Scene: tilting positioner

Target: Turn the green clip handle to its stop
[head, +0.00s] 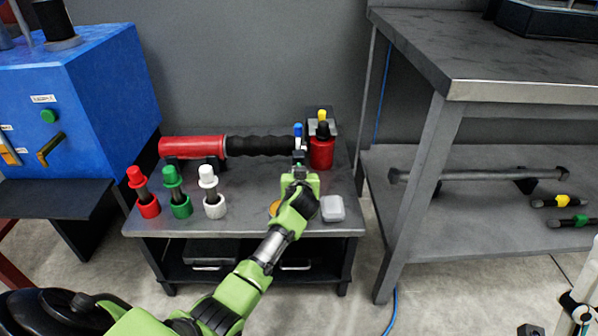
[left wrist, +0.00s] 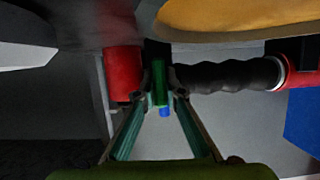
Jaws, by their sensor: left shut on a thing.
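The green clip handle (left wrist: 160,77) is a small green upright piece between my fingertips in the left wrist view. My left gripper (head: 299,170) reaches over the low grey table from the front and is shut on it; its fingertips also show in the left wrist view (left wrist: 160,84). In the head view the gripper mostly hides the handle. A small post with a blue top (head: 298,130) stands just behind the fingertips; blue also shows beyond the handle in the left wrist view (left wrist: 165,112). How far the handle is turned cannot be told. My right gripper is not in view.
A red cylinder with a black ribbed sleeve (head: 258,145) lies left of the gripper. A red bottle (head: 321,152) stands close behind right.

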